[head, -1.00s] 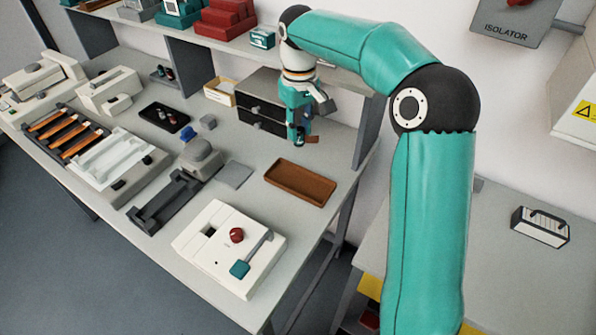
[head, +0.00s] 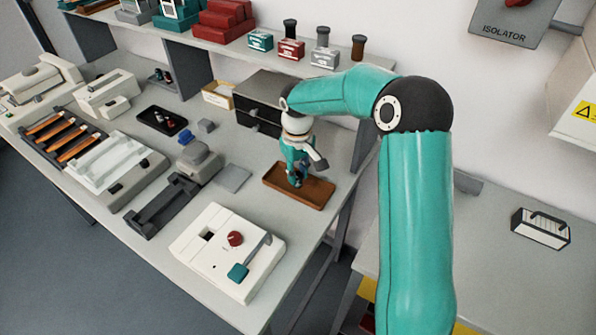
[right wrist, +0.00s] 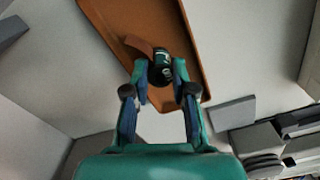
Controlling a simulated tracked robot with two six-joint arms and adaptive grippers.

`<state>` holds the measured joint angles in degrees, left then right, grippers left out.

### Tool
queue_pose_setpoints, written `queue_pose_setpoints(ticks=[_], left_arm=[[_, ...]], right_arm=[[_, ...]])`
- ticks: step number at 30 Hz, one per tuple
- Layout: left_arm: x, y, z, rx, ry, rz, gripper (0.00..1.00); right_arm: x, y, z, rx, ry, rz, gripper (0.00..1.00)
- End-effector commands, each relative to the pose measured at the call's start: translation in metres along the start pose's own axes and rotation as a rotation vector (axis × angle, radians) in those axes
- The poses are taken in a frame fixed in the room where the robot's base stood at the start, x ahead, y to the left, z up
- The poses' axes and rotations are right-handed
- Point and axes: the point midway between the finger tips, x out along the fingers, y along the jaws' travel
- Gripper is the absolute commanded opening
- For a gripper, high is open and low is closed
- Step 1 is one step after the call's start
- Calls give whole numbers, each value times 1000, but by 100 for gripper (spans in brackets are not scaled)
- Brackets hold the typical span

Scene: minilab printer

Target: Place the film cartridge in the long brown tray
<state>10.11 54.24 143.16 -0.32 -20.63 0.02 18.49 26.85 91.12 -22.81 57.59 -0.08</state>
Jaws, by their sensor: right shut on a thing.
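The long brown tray (head: 320,195) lies on the bench near its right end, and its bare floor also fills the top middle of the right wrist view (right wrist: 115,22). My right gripper (head: 296,182) is over the tray. In the right wrist view its two fingers (right wrist: 160,82) are shut on the film cartridge (right wrist: 160,70), a small dark cylinder with a green mark and a brown film tongue. The cartridge is over the tray; I cannot tell whether it touches the floor. In the head view the gripper hides it. My left gripper is not in view.
A white device with a red knob (head: 226,262) stands in front of the tray, and a flat grey plate (head: 233,180) lies to its left. A black drawer unit (head: 262,100) stands behind, under the shelf with boxes and several small bottles.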

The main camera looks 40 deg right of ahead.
Motion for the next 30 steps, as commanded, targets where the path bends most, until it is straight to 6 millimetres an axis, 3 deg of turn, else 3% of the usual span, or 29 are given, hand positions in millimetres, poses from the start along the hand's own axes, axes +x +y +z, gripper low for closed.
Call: queue_pose_setpoints(ticks=[7,8,12,24,30], left_arm=[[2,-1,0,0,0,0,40],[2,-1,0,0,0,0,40],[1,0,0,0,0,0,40],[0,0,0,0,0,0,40],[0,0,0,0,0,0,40]], right_arm=[[2,0,0,0,0,0,3],[2,0,0,0,1,0,27],[1,0,0,0,1,0,50],[-4,0,0,0,2,1,50],[-30,0,-1,-1,5,1,50]])
